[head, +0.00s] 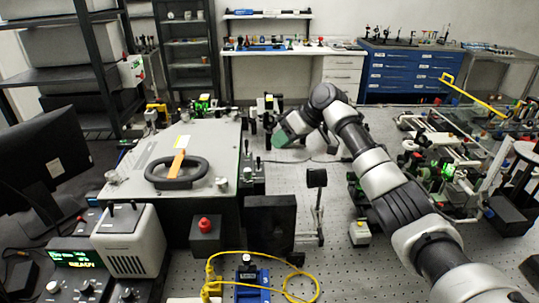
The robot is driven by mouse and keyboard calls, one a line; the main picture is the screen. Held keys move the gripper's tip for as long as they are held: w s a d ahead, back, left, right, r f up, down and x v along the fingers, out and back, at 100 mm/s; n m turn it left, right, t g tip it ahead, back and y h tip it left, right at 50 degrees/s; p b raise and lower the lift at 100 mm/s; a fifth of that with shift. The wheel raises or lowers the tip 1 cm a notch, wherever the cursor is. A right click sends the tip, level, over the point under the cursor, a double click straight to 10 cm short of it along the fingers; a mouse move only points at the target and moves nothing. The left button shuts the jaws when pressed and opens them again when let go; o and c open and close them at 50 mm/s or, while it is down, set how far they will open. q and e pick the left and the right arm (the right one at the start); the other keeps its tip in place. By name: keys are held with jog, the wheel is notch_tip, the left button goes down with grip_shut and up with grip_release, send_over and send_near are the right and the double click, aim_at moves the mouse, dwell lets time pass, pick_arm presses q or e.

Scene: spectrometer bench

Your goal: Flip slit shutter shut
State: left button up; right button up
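The spectrometer (205,140) is a large grey box with a black handle on its lid, left of centre in the head view. Small dark fittings (247,165) sit along its right side, facing the optical table. I cannot make out which is the slit shutter or how it is set. My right arm comes in from the lower right, and its gripper (280,137) is beyond these fittings, close to the box's far right corner. Its fingers are small and partly hidden by the wrist, so their opening is unclear. My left gripper is not in view.
The perforated optical table (325,215) has bare room right of the box. A black plate on a post (317,180) stands there. Yellow cable (262,258) loops over the front. A monitor (42,150) stands at left; optics rigs (440,160) crowd the right.

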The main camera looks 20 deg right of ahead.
jog(key=shift+v, duration=1.5)
